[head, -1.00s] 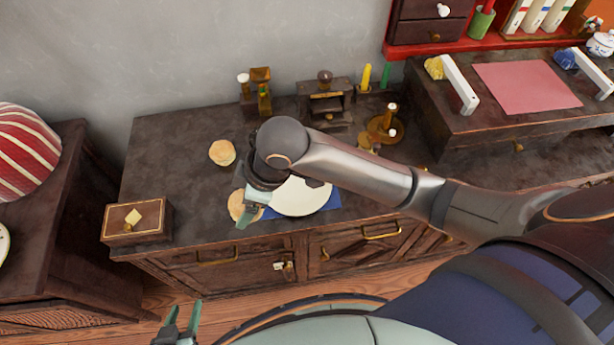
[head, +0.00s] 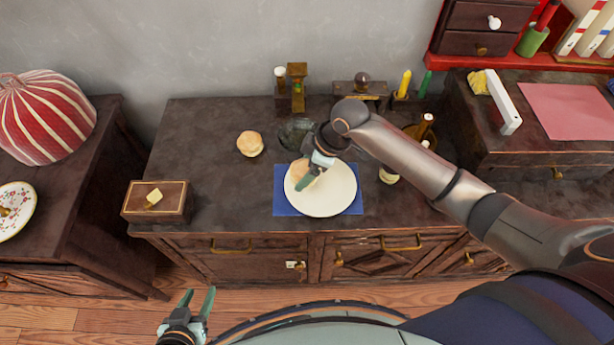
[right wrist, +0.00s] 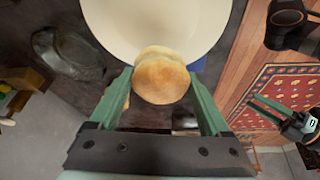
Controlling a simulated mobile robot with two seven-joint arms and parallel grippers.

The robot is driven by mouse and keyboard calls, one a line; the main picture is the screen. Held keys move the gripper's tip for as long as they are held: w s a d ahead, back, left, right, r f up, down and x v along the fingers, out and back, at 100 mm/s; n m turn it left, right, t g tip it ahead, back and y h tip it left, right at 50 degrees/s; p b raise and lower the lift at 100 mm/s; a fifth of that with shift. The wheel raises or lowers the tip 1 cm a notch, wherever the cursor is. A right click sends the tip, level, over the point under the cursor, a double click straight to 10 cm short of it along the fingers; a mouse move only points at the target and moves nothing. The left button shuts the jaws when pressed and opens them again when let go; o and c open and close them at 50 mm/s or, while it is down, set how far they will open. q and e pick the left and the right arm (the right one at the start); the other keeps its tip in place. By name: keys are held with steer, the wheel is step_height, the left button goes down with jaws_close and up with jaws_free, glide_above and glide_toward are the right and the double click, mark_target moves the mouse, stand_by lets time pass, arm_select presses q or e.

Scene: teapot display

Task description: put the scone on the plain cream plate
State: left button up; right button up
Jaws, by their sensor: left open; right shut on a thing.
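The scone (head: 301,170) is golden and round, held over the left part of the plain cream plate (head: 335,195). My right gripper (head: 311,178) is shut on it. In the right wrist view the scone (right wrist: 162,78) sits between the two green fingers and overlaps the plate's rim (right wrist: 115,45). I cannot tell whether the scone touches the plate. The plate lies on a blue mat (head: 284,205) on the dark counter. My left gripper (head: 198,300) is open and empty, low in front of the counter.
A second scone (head: 250,143) lies on the counter, left of the plate. A clear glass dish (head: 296,132) is behind the plate. A wooden box (head: 156,208) stands at the counter's left end. A floral plate (head: 14,212) is on the left cabinet.

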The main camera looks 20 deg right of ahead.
steer(key=shift+w+d+f, duration=0.15)
steer(key=shift+f, duration=0.1)
steer(key=shift+w+d+f, duration=0.1)
steer(key=shift+d+f, duration=0.05)
steer(key=shift+f, duration=1.55)
steer(key=shift+f, duration=0.2)
steer(key=o, duration=1.2)
steer(key=shift+r, duration=0.3)
steer(key=p+v, duration=0.1)
steer(key=v, duration=1)
steer(key=shift+r, duration=0.4)
